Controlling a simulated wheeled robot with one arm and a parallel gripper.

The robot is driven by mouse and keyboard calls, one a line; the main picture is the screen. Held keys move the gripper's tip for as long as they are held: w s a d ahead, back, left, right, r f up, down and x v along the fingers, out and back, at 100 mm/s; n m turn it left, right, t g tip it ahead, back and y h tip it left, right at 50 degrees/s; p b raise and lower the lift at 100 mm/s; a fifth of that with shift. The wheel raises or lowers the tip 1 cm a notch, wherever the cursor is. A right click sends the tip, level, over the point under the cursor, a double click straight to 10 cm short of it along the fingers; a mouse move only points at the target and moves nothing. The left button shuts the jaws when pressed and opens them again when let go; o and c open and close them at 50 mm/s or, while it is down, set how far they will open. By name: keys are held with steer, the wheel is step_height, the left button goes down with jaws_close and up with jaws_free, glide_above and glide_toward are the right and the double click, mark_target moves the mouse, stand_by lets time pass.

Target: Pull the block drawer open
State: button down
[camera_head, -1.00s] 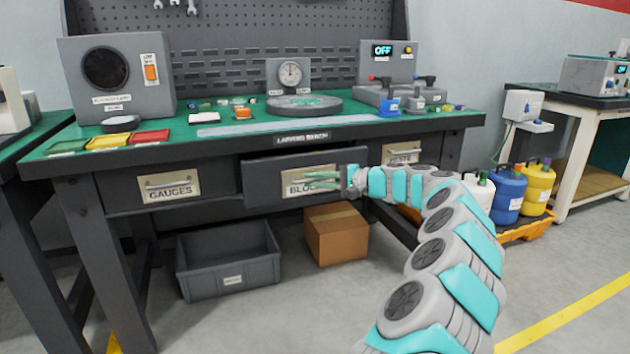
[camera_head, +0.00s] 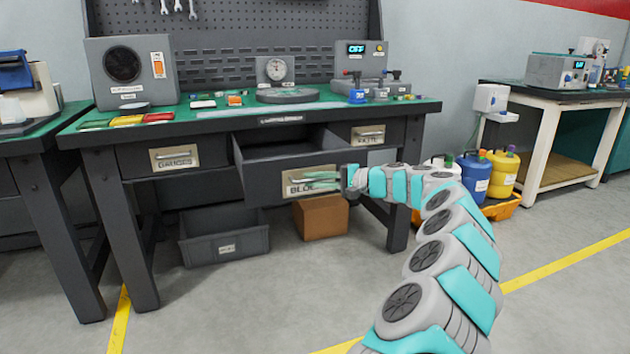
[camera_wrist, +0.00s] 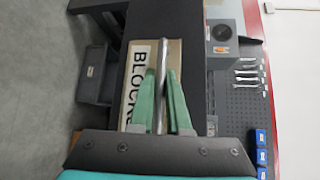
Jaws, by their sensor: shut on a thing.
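The block drawer (camera_head: 262,190) is the middle drawer of the lapping bench. It stands well out from the bench front, and its open inside shows from above in the head view. Its front carries a label plate reading BLOCKS, which also shows in the wrist view (camera_wrist: 139,65), and a metal bar handle (camera_wrist: 161,75). My gripper (camera_head: 325,181) is at the drawer front, its green fingers (camera_wrist: 163,100) on either side of the handle and shut on it. The fingers and arm cover part of the label in the head view.
The gauges drawer (camera_head: 150,160) at left and another labelled drawer (camera_head: 385,134) at right are shut. A grey crate (camera_head: 195,245) and a cardboard box (camera_head: 322,220) are on the floor below. Jugs (camera_head: 503,175) stand in an orange tray at right. The floor in front is clear.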

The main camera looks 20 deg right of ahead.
steer(key=shift+s, duration=0.2)
steer(key=c, duration=0.9)
jaws_free()
steer(key=v, duration=0.7)
steer(key=shift+s+d, duration=0.25)
